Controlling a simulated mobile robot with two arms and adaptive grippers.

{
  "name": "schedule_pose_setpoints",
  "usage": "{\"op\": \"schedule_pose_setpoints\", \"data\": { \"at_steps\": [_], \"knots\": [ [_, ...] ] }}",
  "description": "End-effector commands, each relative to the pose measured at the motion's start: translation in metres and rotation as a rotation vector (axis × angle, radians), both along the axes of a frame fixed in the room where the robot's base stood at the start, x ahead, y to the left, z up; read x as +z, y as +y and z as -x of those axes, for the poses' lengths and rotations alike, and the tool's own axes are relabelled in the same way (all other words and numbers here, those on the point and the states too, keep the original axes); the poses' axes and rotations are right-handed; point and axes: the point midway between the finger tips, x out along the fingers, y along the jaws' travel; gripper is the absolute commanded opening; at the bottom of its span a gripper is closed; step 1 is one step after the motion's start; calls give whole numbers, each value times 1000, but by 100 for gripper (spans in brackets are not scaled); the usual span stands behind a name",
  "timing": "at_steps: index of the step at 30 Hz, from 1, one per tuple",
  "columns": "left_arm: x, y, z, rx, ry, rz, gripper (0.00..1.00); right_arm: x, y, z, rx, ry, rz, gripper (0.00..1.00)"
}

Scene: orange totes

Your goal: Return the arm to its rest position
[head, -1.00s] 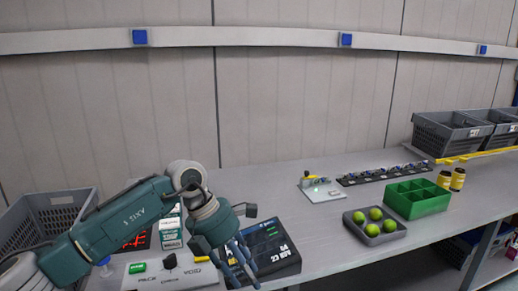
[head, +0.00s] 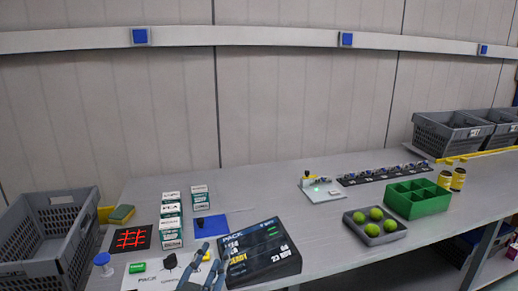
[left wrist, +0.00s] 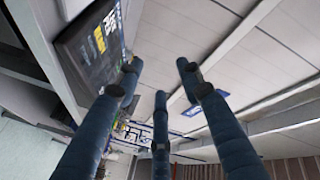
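My left gripper (head: 209,262) shows at the bottom edge of the head view, with only its blue fingers in sight. It is in front of the left side of the black display box (head: 262,256), and I cannot tell whether it touches it. In the left wrist view the gripper's three fingers (left wrist: 158,76) are spread apart with nothing held between them. The dark display (left wrist: 92,42) shows there at upper left. The rest of my left arm is out of the head view. My right gripper is in neither view.
Small boxes (head: 171,232) stand on the grey table (head: 275,200) beside a blue square (head: 210,226). A grey crate (head: 42,240) is at the left. A tray of green balls (head: 375,238) and a green divided box (head: 417,210) stand at the right.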

Motion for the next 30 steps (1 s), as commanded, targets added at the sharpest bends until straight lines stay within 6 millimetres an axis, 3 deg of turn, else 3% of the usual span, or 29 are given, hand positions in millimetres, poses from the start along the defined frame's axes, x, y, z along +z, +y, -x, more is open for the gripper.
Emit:
{"op": "schedule_pose_setpoints", "data": {
  "at_steps": [1, 6, 10, 16, 25, 30],
  "knots": [
    [-33, 18, 14, 49, 114, 45, 38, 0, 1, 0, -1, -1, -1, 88],
    [-134, 64, 82, 199, 493, 165, 38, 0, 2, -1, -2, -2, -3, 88],
    [-189, 83, 146, 279, 742, 226, 38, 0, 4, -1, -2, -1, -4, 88],
    [-233, 95, 225, 350, 1002, 274, 38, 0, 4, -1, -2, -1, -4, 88],
    [-259, 99, 322, 411, 1281, 310, 38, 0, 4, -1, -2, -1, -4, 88],
    [-306, 97, 308, 412, 1292, 301, 38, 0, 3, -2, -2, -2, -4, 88]
  ]
}}
